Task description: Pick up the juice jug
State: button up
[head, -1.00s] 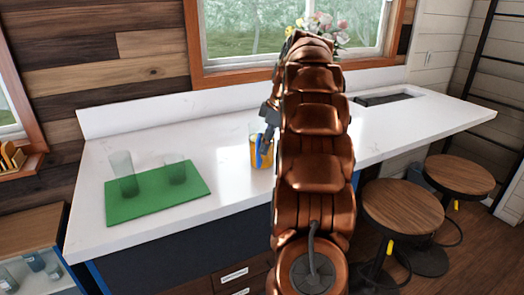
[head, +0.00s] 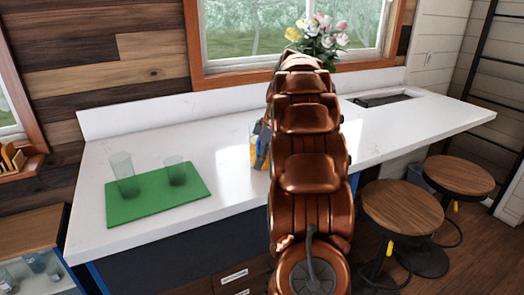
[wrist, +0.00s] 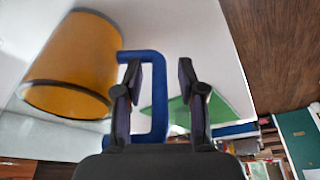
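The juice jug (head: 253,153), holding orange juice, stands on the white counter just left of my arm, which hides part of it. In the wrist view the jug (wrist: 75,65) is at upper left, with its blue handle (wrist: 159,95) reaching right. My gripper (wrist: 160,85) is open, one finger on each side of the handle's outer bar. Gaps show between the bar and the fingers, and the left finger passes through the handle's loop in the picture. In the head view my arm mostly hides the gripper.
A green mat (head: 150,207) with two clear glasses, one taller (head: 123,172) and one shorter (head: 175,168), lies left of the jug. A sink (head: 385,98) is at back right. Flowers (head: 318,30) stand behind my arm. Stools (head: 402,210) are at right. Counter between mat and jug is clear.

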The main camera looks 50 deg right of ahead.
grip_shut()
jog(key=shift+r, duration=0.25)
dwell(0.8)
jog(key=shift+r+b, duration=0.8)
jog(key=shift+r, duration=0.75)
jog(key=s+a+r+b, duration=0.1)
jog(key=a+b, duration=0.3)
jog(key=a, duration=1.1)
jog(key=shift+a+r, duration=0.25)
jog(key=shift+a, duration=0.15)
